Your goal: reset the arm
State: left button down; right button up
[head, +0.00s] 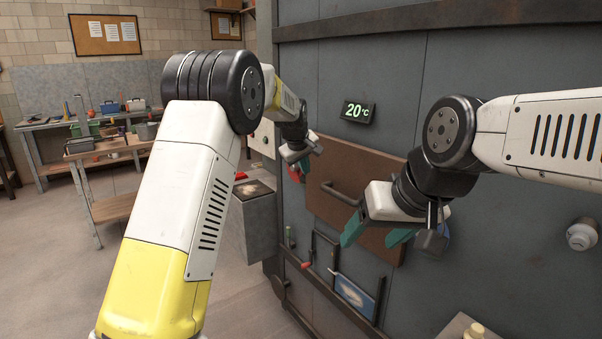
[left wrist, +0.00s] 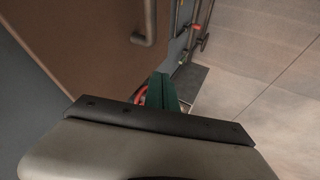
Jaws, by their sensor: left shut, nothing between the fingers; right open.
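My left gripper (head: 302,168) is at the end of the white and yellow arm, in front of the left edge of a brown door panel (head: 330,160). Its green fingers are together and empty in the left wrist view (left wrist: 162,92). My right gripper (head: 376,234) is open, its green fingers spread with nothing between them, in front of the panel's lower right part. The panel's bar handle (head: 341,193) lies between the two grippers in the head view. It also shows in the left wrist view (left wrist: 149,25).
A grey metal wall with a 20 °C display (head: 359,111) surrounds the panel. A grey box-like stand (head: 258,225) is left of it. Tools and a blue framed picture (head: 354,296) are below. A workbench (head: 45,125) and a cart (head: 108,208) stand further left. Open floor lies at lower left.

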pick_arm(q)
jog(key=s+a+r+m, duration=0.1)
jog(key=s+a+r, duration=0.5)
jog(key=s, duration=0.4)
jog(key=s+a+r+m, duration=0.1)
jog(key=s+a+r, duration=0.2)
jog(key=s+a, duration=0.55)
jog(key=s+a+f+m, duration=0.2)
jog(key=s, duration=1.1)
jog(key=s+a+f+m, duration=0.2)
jog(key=s+a, duration=0.1)
jog(key=s, duration=1)
jog(key=shift+a+f+g, duration=0.15)
jog(key=shift+f+g, duration=0.15)
jog(key=shift+g, duration=0.1)
jog(key=shift+s, duration=0.1)
